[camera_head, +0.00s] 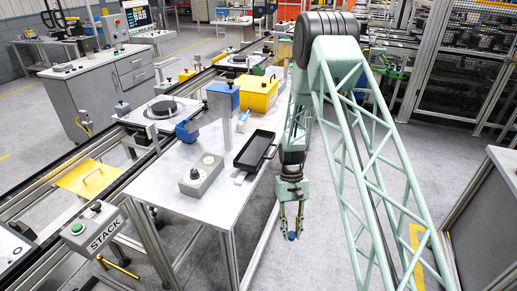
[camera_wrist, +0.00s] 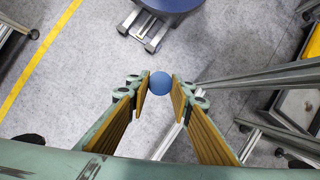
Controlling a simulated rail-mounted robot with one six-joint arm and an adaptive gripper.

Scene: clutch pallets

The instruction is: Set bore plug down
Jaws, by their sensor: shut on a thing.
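My gripper (camera_head: 293,234) hangs to the right of the table, over the floor, pointing down. It is shut on a small round blue thing, the bore plug (camera_head: 292,236). In the wrist view the plug (camera_wrist: 159,85) is a blue disc gripped between the tips of the two fingers (camera_wrist: 160,92). The plug is clear of the table, and no surface touches it from below. Its lower shape is hidden by the viewing angle.
A bench edge (camera_head: 503,160) is at right.

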